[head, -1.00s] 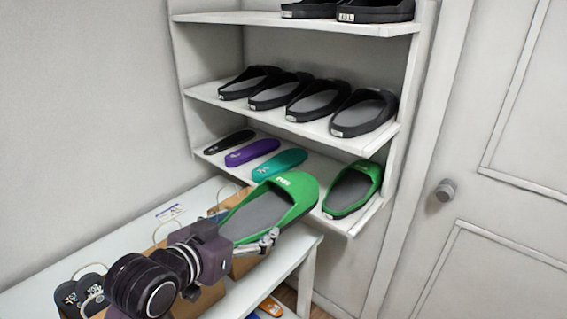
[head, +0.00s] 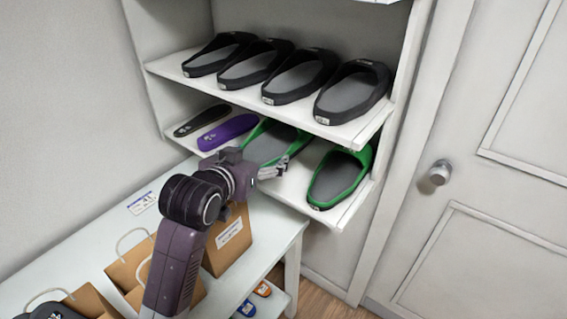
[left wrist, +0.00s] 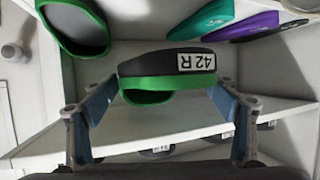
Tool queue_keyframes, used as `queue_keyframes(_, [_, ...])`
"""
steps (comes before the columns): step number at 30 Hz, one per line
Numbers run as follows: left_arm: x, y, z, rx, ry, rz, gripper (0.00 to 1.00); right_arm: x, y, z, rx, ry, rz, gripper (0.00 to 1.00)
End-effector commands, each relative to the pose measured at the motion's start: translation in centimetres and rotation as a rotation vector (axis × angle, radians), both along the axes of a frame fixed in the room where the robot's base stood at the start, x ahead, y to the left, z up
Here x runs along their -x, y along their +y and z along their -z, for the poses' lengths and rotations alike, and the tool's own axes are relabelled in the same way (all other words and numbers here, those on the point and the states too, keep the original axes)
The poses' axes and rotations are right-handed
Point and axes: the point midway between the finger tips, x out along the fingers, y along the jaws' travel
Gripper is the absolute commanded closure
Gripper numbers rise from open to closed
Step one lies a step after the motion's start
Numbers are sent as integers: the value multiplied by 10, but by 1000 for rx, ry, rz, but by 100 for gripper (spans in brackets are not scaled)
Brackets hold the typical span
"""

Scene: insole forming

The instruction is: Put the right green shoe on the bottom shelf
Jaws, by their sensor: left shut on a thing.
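My left gripper (head: 274,172) is shut on the heel end of a green shoe (head: 268,139) with a grey inside, at the bottom shelf (head: 293,188). In the left wrist view the fingers (left wrist: 167,92) grip both sides of this shoe (left wrist: 150,63), whose heel label reads 42 R. I cannot tell whether its sole touches the shelf. The other green shoe (head: 341,177) stands at the shelf's right end, with a gap between the two. It also shows in the left wrist view (left wrist: 76,28). My right gripper is not in view.
A purple insole (head: 228,132) and a black insole (head: 202,120) lie on the bottom shelf's left; a teal insole (left wrist: 206,18) shows in the left wrist view. Several black shoes (head: 298,78) fill the shelf close above. Paper bags (head: 228,240) stand on the white table (head: 100,240).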

Motion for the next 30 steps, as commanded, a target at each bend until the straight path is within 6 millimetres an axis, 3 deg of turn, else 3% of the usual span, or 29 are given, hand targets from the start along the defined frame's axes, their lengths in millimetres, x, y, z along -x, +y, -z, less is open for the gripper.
queue_keyframes(4, [-28,-20,-4,1,-1,0,52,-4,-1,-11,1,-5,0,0])
queue_keyframes(11, [-66,-47,-4,0,-2,0,52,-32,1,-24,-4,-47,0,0])
queue_keyframes(15, [-87,-61,-4,0,-2,0,52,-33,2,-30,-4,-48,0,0])
queue_keyframes(21, [-86,-60,48,-3,3,-1,52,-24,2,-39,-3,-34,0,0])
queue_keyframes(30, [-86,-60,83,0,-1,-1,52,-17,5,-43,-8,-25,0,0])
